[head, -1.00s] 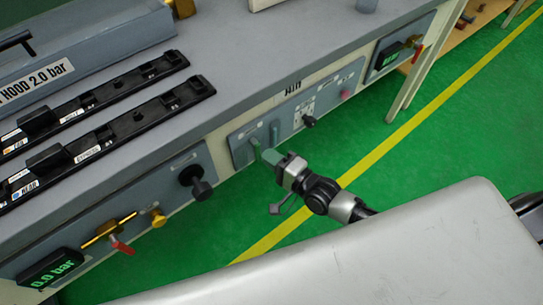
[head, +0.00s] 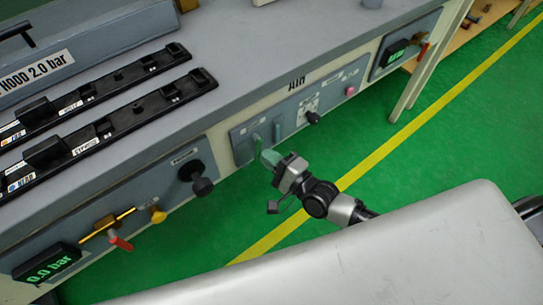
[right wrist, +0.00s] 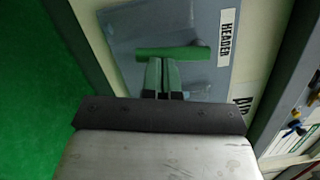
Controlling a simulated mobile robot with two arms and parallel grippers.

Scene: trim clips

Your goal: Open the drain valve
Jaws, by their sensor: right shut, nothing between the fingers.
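My right gripper (head: 268,157) is shut and empty in front of the AIR panel (head: 244,151). In the right wrist view the closed fingers (right wrist: 163,76) point at a green handle (right wrist: 172,53) beside a HEADER label (right wrist: 228,38); contact cannot be told. A brass valve with a red lever (head: 121,242) is on the lower left panel, beside a display reading 0.0 bar (head: 47,268). No drain label is readable. My left gripper is not in view.
Another display (head: 397,52) and red lever (head: 424,49) are at the far right. Black clip rails (head: 110,130) lie on the bench. Green floor is open in front.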

